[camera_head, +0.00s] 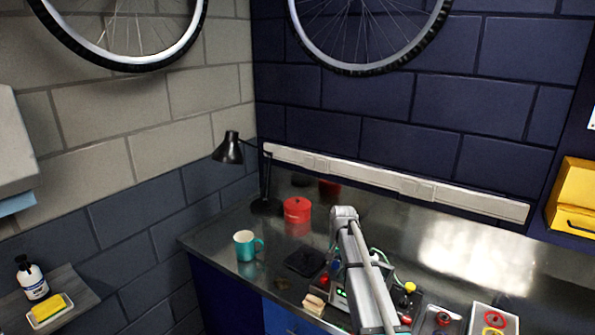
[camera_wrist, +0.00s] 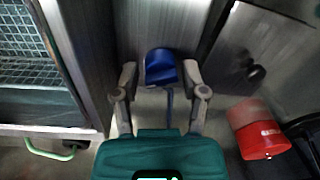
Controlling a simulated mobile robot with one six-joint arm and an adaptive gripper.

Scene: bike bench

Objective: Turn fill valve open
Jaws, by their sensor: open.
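A blue knob (camera_wrist: 162,62), which looks like the fill valve, sits on a thin stem in the upper middle of the wrist view. My gripper (camera_wrist: 160,76) is open, with one finger on each side of the knob. The knob lies between the fingertips; I cannot tell whether either finger touches it. In the head view my arm reaches over the apparatus on the bench, and the blue knob and fingers cannot be made out there.
A red cylinder (camera_wrist: 258,128) stands right of the fingers in the wrist view. A wire-mesh panel (camera_wrist: 25,50) is at the left. In the head view, a teal mug (camera_head: 245,246), a red pot (camera_head: 297,209) and a black lamp (camera_head: 228,150) stand on the bench's left side.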

